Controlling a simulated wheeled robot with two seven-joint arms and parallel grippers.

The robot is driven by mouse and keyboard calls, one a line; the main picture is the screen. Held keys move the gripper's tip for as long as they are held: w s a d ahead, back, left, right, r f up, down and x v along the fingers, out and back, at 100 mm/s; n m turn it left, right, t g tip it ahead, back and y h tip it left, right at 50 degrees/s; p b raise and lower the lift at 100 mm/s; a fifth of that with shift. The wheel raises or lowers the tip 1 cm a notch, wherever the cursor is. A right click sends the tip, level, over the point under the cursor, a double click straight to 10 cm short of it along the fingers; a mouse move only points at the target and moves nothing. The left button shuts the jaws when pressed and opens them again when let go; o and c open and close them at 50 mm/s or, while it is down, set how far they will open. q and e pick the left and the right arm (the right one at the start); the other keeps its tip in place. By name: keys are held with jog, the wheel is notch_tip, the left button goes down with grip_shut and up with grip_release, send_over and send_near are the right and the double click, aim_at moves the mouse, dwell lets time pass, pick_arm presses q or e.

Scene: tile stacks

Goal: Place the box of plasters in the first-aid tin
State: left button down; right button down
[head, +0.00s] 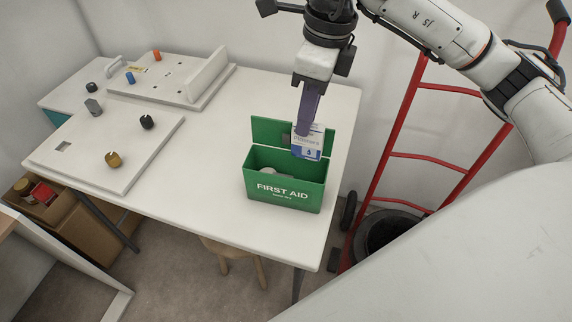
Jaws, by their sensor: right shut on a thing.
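The box of plasters (308,144) is a small white and blue carton. My right gripper (306,122) points down and is shut on its upper part. The box hangs over the right side of the first-aid tin (284,194), in front of its raised lid; I cannot tell whether its lower edge is inside the opening. The tin is green with white "FIRST AID" lettering and stands open on the white table. Something pale (268,171) lies inside the tin, mostly hidden by the front wall. My left gripper is not in view.
White panels with knobs (122,148) and a raised plate (207,73) cover the table's left and back. The table (225,222) is bare around the tin. A red hand truck (416,158) stands to the right, and a cardboard box (88,236) sits below left.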

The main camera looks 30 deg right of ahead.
aim_at(305, 153)
jog(key=f, duration=0.4)
jog(key=shift+s+f, duration=0.25)
notch_tip(305, 153, down, 4)
jog(key=shift+r, duration=0.2)
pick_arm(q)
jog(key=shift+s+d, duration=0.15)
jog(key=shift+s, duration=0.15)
pick_arm(e)
jog(key=shift+w+f, duration=0.1)
jog(key=shift+f, duration=0.2)
jog(key=shift+f+b, duration=0.35)
jog(key=shift+b, duration=0.05)
jog(key=shift+f+b, duration=0.25)
jog(key=shift+b, duration=0.05)
jog(key=c, duration=1.9)
grip_release()
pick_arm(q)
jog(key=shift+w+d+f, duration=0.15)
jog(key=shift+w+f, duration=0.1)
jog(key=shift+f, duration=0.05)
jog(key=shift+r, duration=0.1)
pick_arm(e)
jog(key=shift+r, duration=0.1)
